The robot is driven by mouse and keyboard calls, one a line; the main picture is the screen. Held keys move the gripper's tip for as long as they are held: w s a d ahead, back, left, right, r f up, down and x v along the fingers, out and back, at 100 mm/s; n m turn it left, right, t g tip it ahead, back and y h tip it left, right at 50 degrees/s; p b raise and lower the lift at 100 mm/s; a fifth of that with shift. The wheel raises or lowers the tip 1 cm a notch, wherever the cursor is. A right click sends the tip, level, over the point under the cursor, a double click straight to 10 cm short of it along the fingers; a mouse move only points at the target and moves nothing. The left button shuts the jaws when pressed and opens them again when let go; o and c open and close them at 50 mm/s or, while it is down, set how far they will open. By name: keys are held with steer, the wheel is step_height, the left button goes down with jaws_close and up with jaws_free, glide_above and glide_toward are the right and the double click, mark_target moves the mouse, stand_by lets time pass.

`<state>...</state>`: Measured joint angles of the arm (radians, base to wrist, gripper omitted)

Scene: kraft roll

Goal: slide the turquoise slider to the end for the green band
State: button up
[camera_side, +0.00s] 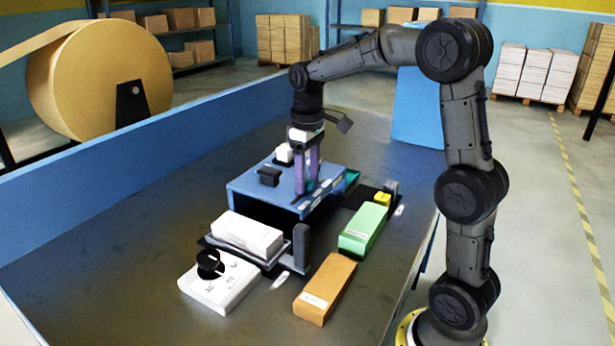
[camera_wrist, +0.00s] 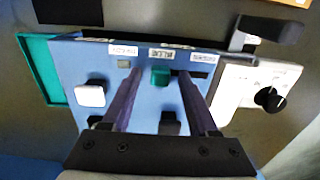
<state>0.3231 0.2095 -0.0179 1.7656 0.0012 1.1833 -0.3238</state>
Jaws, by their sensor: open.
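The turquoise slider (camera_wrist: 160,77) is a small block in a dark slot on the blue box's top (camera_wrist: 143,73), seen in the wrist view. Three white labels stand in a row beyond it, too small to read, and I cannot tell which marks the green band. My gripper (camera_wrist: 158,85) is open, its two purple fingers reaching down on either side of the slider with gaps. I cannot tell if either touches the top. In the side view my gripper (camera_side: 307,190) is over the blue box (camera_side: 250,187) and the slider is hidden.
A white knob (camera_wrist: 90,95) and a black knob (camera_wrist: 169,123) also stand on the blue box. Around it are a white dial box (camera_side: 220,283), a white carton (camera_side: 246,234), a green box (camera_side: 363,229) and an orange-brown box (camera_side: 325,289). The table's left part is clear.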

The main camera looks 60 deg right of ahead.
steer(key=shift+c, duration=0.2)
jaws_close()
stand_by(1.3)
